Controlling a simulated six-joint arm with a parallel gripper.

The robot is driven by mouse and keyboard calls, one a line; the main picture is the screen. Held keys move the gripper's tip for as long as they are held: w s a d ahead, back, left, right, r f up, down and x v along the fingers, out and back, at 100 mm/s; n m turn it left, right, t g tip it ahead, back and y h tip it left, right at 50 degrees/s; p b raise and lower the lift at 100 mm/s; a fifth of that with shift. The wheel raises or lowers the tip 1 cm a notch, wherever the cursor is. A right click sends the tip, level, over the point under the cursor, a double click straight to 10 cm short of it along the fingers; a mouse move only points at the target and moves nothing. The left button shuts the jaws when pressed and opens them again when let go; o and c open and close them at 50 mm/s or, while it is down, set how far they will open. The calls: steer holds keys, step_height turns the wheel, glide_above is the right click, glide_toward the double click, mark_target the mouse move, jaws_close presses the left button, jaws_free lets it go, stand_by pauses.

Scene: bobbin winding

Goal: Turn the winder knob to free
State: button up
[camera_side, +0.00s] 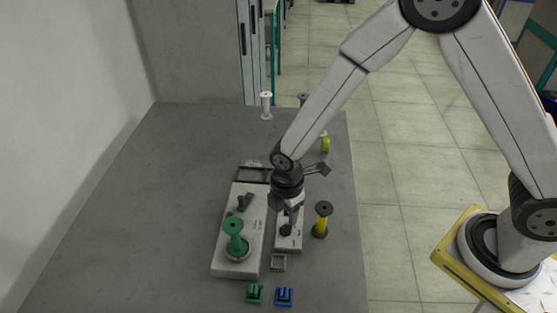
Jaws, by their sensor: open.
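The winder (225,262) is a pale box on the grey table, with a green bobbin (235,228) upright near its front end. A dark lever-like part (243,203) sits on its top, further back. A narrow pale plate (289,246) stands just to its right and carries a small black knob (286,230). My gripper (290,218) points down over this plate, open, with its fingers close above or beside the black knob. I cannot tell whether they touch it. The knob's setting is too small to read, and my wrist hides the back of the plate.
A yellow bobbin with dark flanges (322,220) stands close right of the plate. Green (255,294) and blue (284,296) clips lie in front. A dark tray (254,173), a white bobbin (266,106) and a yellow-green bottle (325,144) are behind. The table's left side is clear.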

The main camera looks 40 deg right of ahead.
mark_target(286, 226)
steer(key=shift+f, duration=2.75)
jaws_close()
